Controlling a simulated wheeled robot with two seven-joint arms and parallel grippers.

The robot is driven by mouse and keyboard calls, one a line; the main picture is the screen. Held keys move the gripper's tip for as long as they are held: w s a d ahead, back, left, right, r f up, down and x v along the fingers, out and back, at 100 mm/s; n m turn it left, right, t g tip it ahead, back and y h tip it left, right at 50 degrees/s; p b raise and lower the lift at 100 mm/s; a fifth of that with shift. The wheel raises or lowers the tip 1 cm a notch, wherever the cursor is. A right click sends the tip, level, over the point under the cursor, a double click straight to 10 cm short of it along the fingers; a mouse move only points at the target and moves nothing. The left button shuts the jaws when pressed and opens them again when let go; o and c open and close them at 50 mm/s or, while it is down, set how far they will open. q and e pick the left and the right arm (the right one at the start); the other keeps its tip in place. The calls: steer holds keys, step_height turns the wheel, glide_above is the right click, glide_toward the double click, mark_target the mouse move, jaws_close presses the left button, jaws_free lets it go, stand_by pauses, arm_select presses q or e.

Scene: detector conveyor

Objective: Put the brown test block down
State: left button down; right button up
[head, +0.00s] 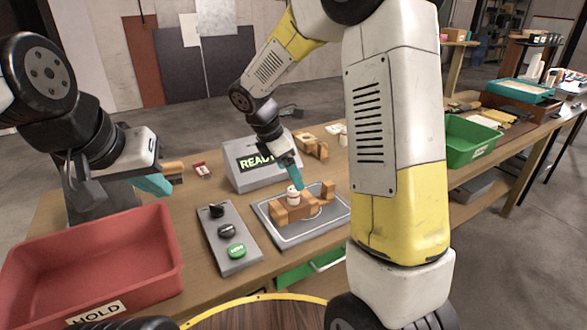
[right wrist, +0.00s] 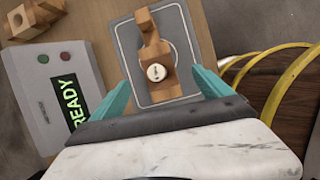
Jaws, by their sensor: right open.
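A brown wooden block (head: 292,207) with a raised end sits on the grey tray (head: 262,221). A small white round piece (head: 293,191) stands on it; the right wrist view also shows the block (right wrist: 152,50) and the white disc (right wrist: 157,72). My right gripper (head: 293,174) is over the block, and its teal fingers are spread wide on both sides of it in the right wrist view (right wrist: 160,78). My left gripper (head: 155,184) is at the left above the table. A brown piece (head: 173,167) shows beside its fingers; whether it is held is unclear.
A grey box with a READY display (head: 258,162) stands behind the tray. A control panel (head: 229,240) lies left of the tray, and a red HOLD bin (head: 95,262) is at front left. More wooden blocks (head: 312,146) lie behind. A green bin (head: 470,140) is at right.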

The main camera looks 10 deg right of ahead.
steer(key=s+d+r+m+t+y, duration=0.1)
steer(key=s+r+m+t+y, duration=0.1)
steer(key=s+r+m, duration=0.4)
steer(key=s+d+r+m+t+y, duration=0.2)
steer(key=s+r+m+y, duration=0.2)
steer(key=s+m, duration=1)
step_height(320, 180, up, 4)
steer(key=shift+s+d+f+t, duration=0.2)
steer(key=shift+s+t, duration=0.1)
steer(key=shift+s, duration=0.6)
